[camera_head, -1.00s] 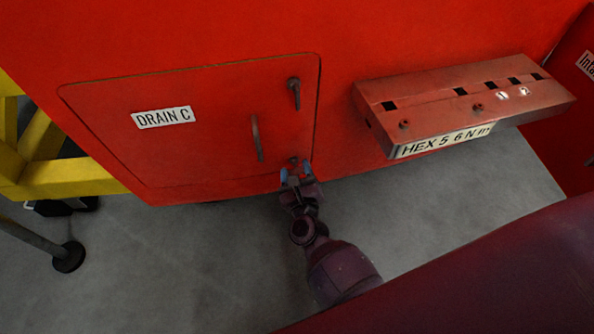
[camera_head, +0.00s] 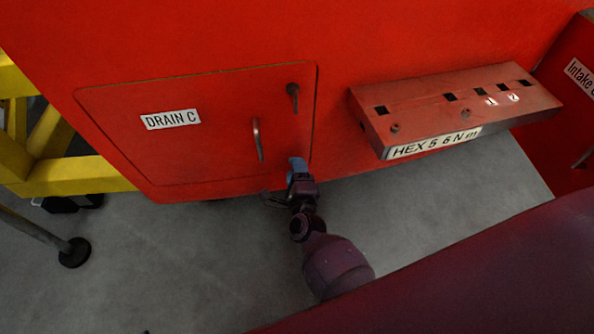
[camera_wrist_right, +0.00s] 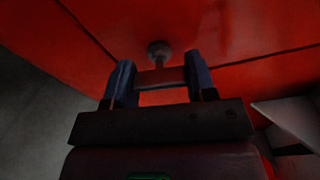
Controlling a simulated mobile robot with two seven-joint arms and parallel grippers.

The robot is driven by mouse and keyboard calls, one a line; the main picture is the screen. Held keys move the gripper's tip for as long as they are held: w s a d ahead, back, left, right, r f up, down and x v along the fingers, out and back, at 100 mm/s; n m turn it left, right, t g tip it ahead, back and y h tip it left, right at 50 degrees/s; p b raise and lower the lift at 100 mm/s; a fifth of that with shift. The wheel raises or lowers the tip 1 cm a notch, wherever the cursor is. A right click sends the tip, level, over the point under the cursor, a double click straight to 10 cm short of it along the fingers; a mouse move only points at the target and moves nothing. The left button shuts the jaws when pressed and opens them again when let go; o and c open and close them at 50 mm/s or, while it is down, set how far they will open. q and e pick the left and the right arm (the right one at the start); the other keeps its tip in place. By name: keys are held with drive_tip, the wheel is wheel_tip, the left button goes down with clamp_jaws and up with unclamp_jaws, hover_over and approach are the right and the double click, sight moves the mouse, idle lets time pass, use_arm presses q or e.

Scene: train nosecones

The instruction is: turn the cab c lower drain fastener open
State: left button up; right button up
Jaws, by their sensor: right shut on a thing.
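The red drain C door (camera_head: 215,150) carries a white "DRAIN C" label (camera_head: 171,119). My right gripper (camera_head: 297,165) is at the door's lower right corner and hides the lower drain fastener in the head view. In the right wrist view the lower fastener (camera_wrist_right: 160,77) shows as a crossbar on a round stem. My right gripper's two blue fingers (camera_wrist_right: 159,82) are shut on the bar, one at each end. The upper fastener (camera_head: 294,95) sits higher on the same door edge, its bar roughly upright. My left gripper is not in view.
A curved door handle (camera_head: 257,140) stands out left of my right gripper. A red tool shelf (camera_head: 455,105) labelled "HEX 5 6 N m" juts out at the right. A yellow frame (camera_head: 70,172) stands at the left. Grey floor (camera_head: 180,250) lies open below.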

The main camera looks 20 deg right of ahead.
drive_tip(key=shift+r+n, duration=0.1)
drive_tip(key=shift+n, duration=1.2)
drive_tip(key=shift+p, duration=0.3)
drive_tip(key=o, duration=0.9)
drive_tip(key=shift+o, duration=0.2)
drive_tip(key=v, duration=1)
drive_tip(key=shift+s+p, duration=0.4)
drive_tip(key=shift+p, duration=0.05)
